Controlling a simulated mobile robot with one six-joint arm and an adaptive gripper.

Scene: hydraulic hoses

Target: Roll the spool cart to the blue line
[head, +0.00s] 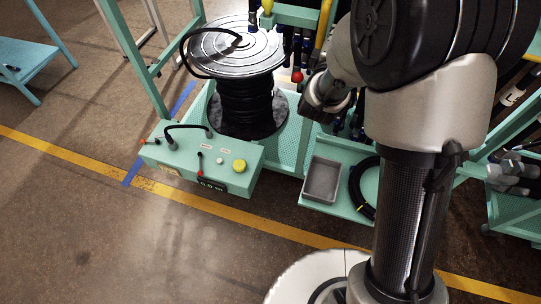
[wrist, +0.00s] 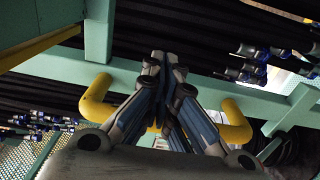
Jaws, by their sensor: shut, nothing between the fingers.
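A large spool (head: 232,52) wound with black hose stands upright on a teal base behind a teal control box (head: 190,165) with a yellow knob. I take this unit for the spool cart, but cannot see its wheels. The blue line (head: 131,172) runs on the floor at its left, partly hidden by the cart. My gripper (wrist: 160,62) is shut and empty. In the wrist view its fingers point at a yellow handle (wrist: 238,122) on a teal bar and hide the handle's middle; I cannot tell whether they touch. In the head view my arm mostly hides the gripper.
A teal rack with hanging hoses stands right of the spool. Its lower shelf holds a grey tray (head: 322,180) and a coiled black hose (head: 362,187). A yellow floor line (head: 70,157) crosses in front. A teal table (head: 25,60) stands far left. The front left floor is clear.

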